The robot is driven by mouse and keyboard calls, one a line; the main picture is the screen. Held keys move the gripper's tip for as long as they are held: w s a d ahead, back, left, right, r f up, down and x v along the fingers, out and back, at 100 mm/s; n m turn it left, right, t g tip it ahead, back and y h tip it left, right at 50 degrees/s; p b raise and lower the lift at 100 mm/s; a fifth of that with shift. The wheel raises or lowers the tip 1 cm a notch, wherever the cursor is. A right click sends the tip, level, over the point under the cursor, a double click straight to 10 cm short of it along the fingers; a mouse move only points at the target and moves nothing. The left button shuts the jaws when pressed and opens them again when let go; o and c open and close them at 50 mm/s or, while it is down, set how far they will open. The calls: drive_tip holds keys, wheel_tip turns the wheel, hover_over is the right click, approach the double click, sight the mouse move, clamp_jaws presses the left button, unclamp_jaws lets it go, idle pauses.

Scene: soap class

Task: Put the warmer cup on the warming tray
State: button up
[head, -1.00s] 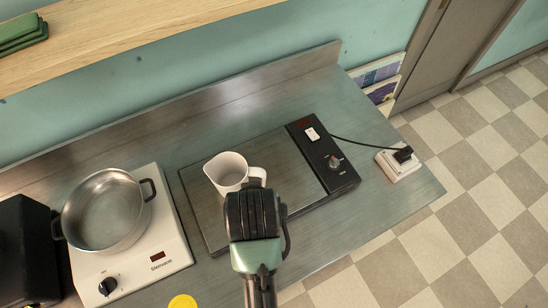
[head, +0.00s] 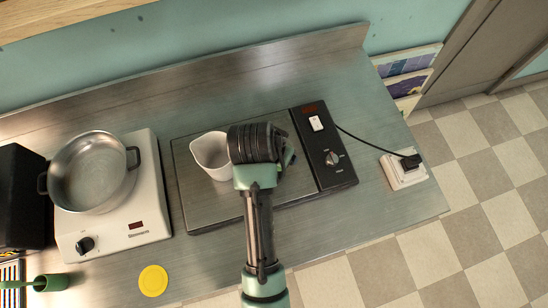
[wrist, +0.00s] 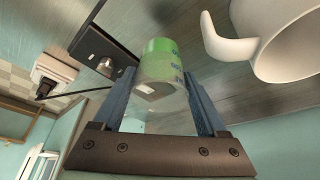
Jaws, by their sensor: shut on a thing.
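A clear cup with a green band (wrist: 160,62) is between the two blue fingers of my gripper (wrist: 160,82) in the wrist view. The gripper is shut on it. In the head view my gripper (head: 278,155) is above the warming tray (head: 225,205), right of a white pitcher. I cannot tell whether the cup touches the tray. The tray is a flat grey plate with a black control panel (head: 325,165) on its right.
The white pitcher (head: 205,158) stands on the tray's left part, close to my gripper; its handle (wrist: 222,42) shows in the wrist view. A steel pot (head: 90,172) sits on a white hotplate (head: 120,230) at left. A yellow disc (head: 153,280) lies in front.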

drive_tip(key=shift+f, duration=2.9)
drive_tip(key=shift+f, duration=0.1)
drive_tip(key=o, duration=1.3)
drive_tip(key=v, duration=1.2)
drive_tip(key=w+r+n+t, duration=0.1)
drive_tip(key=w+r+t, duration=0.3)
drive_tip(key=w+r, duration=0.3)
drive_tip(key=w+r+n+t, duration=0.1)
drive_tip(key=w+r+t, duration=0.25)
drive_tip(key=r, duration=0.55)
drive_tip(key=w+r+n+t+y, duration=0.1)
drive_tip(key=w+r+t, duration=0.15)
drive_tip(key=r, duration=0.65)
drive_tip(key=w+r+t, duration=0.1)
drive_tip(key=r+t, duration=0.2)
drive_tip(key=r, duration=0.5)
drive_tip(key=s+r+n+t, duration=0.1)
drive_tip(key=s+r+t, duration=0.4)
drive_tip(key=r, duration=0.8)
drive_tip(key=s+d+r+n+t+y, duration=0.1)
drive_tip(key=s+r+t, duration=0.4)
drive_tip(key=r, duration=0.8)
drive_tip(key=shift+s+d, duration=0.25)
drive_tip(key=shift+s, duration=0.65)
